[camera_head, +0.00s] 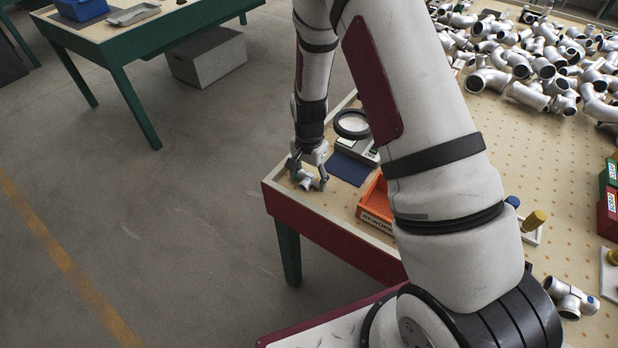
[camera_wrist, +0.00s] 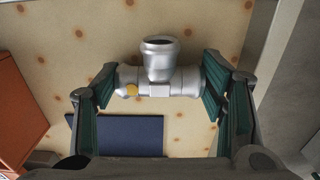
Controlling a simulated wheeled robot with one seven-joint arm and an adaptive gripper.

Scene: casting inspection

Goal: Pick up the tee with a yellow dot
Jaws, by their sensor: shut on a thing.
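The tee (camera_wrist: 158,80) is a silver pipe fitting with a yellow dot (camera_wrist: 131,90) on its left part in the wrist view. Its branch opening points to the top of that picture. My gripper (camera_wrist: 160,84) is shut on the tee, with one green-padded finger at each end of its straight run. In the head view my gripper (camera_head: 307,180) is low at the table's near left corner, with the tee (camera_head: 306,181) between its fingers. I cannot tell whether the tee touches the table. The dot is not discernible in the head view.
A dark blue mat (camera_head: 348,168) lies beside my gripper, with a scale (camera_head: 362,149) and a ring magnifier (camera_head: 351,124) behind it. An orange rework bin (camera_head: 376,205) stands to the right. Many silver fittings (camera_head: 530,60) are heaped at the back right. The table edge is close by.

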